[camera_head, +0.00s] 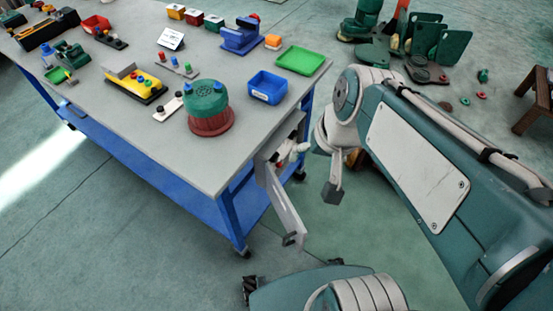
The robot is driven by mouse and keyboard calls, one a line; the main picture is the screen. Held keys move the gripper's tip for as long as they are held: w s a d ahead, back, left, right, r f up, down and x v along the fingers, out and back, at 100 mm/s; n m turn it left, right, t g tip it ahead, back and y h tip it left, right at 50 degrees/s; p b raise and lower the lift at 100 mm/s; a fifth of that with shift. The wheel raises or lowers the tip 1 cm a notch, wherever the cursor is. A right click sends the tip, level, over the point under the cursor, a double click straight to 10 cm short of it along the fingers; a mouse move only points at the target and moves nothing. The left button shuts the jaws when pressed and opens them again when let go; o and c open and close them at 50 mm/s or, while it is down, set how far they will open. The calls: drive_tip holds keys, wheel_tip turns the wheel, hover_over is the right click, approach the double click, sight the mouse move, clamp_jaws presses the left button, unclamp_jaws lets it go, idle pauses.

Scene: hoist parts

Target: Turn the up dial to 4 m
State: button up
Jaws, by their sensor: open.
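I cannot make out a dial or its marks for certain at this size. At the table's right end is a small grey box (268,165) with a grey panel (283,205) that hangs open like a door. A whitish part (291,151) sticks out of the box toward my gripper; its shape is unclear. My gripper (327,169) is open, its dark pads apart, to the right of the box. It looks apart from the whitish part and seems to hold nothing.
The grey table (140,130) on a blue frame carries a green-and-red round housing (208,110), a blue tray (267,87), a green tray (300,60) and a yellow switch unit (134,85). Green parts (425,40) and a brown stool (537,100) stand behind.

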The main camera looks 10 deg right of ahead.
drive_tip(key=w+a+f+m+g+y, duration=0.3)
drive_tip(key=w+f+m+g+y, duration=0.1)
drive_tip(key=w+f+m+y, duration=0.4)
drive_tip(key=m+t+y, duration=0.5)
drive_tip(key=m+t, duration=0.3)
drive_tip(key=m, duration=0.8)
approach(277, 160)
drive_tip(key=s+a+r, duration=0.3)
drive_tip(key=a+r, duration=0.3)
drive_tip(key=r, duration=0.4)
drive_tip(key=d+f+m+t+h, duration=0.2)
drive_tip(key=d+f+m+t, duration=0.2)
drive_tip(key=f+m+t, duration=0.5)
drive_tip(key=w+a+g, duration=0.1)
drive_tip(key=w+a, duration=0.1)
drive_tip(key=w+a+f+g, duration=0.1)
drive_tip(key=w+a, duration=0.1)
drive_tip(key=a, duration=0.1)
drive_tip(key=w+a+f+g, duration=0.1)
drive_tip(key=w+a, duration=0.1)
drive_tip(key=w, duration=0.1)
drive_tip(key=shift+w+a+n, duration=0.1)
drive_tip(key=shift+a+n, duration=0.05)
drive_tip(key=shift+n, duration=0.25)
drive_tip(key=c, duration=1.1)
